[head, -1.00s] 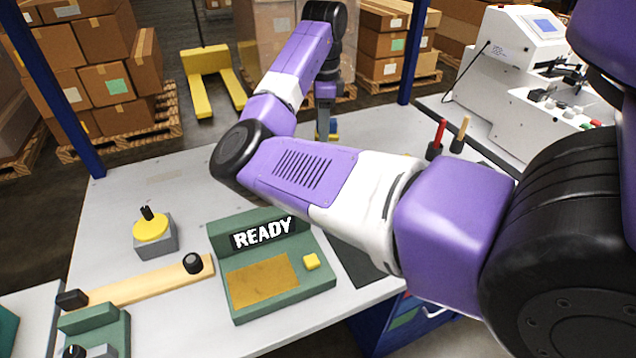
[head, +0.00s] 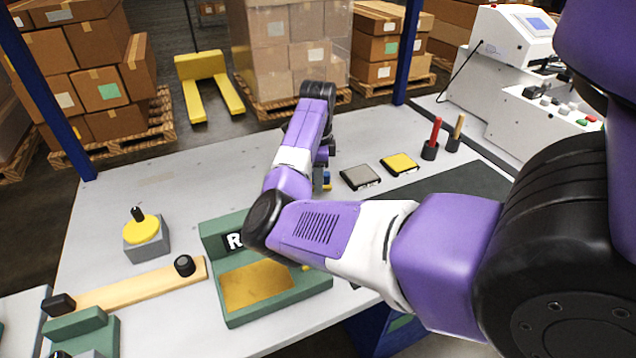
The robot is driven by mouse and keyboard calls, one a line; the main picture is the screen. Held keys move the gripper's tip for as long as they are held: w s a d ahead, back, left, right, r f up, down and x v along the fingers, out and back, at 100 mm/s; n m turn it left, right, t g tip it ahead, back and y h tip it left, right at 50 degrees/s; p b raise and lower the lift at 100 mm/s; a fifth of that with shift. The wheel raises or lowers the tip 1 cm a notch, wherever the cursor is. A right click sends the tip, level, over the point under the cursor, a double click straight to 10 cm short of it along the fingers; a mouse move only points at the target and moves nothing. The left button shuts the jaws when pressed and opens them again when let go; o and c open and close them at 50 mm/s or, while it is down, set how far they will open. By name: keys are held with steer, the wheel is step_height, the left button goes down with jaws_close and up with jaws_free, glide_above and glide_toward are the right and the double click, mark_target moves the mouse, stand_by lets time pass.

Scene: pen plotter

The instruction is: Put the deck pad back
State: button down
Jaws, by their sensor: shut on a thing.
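My gripper (head: 325,179) is over the far middle of the grey table, mostly hidden behind my own arm. It is shut on a small blue thing (head: 327,176), of which only a sliver shows. I cannot tell its full shape or whether it touches the table. To its right, a grey square pad (head: 360,177) and a yellow square pad (head: 400,163) lie side by side on dark bases. The green device (head: 275,312) with a brass-coloured plate (head: 255,285) stands nearer; my arm covers most of its sign. I cannot tell which item is the deck pad.
A red pen (head: 436,130) and a tan pen (head: 458,127) stand in black holders at the back right. A yellow knob (head: 141,229) on a grey block and a wooden bar (head: 135,287) are at left. A dark mat (head: 460,185) lies at right.

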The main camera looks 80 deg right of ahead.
steer(key=shift+f, duration=0.75)
steer(key=shift+f, duration=0.15)
steer(key=c, duration=0.9)
jaws_free()
steer(key=shift+o, duration=0.2)
step_height(320, 180, up, 12)
steer(key=shift+r+p, duration=0.2)
steer(key=shift+p, duration=0.25)
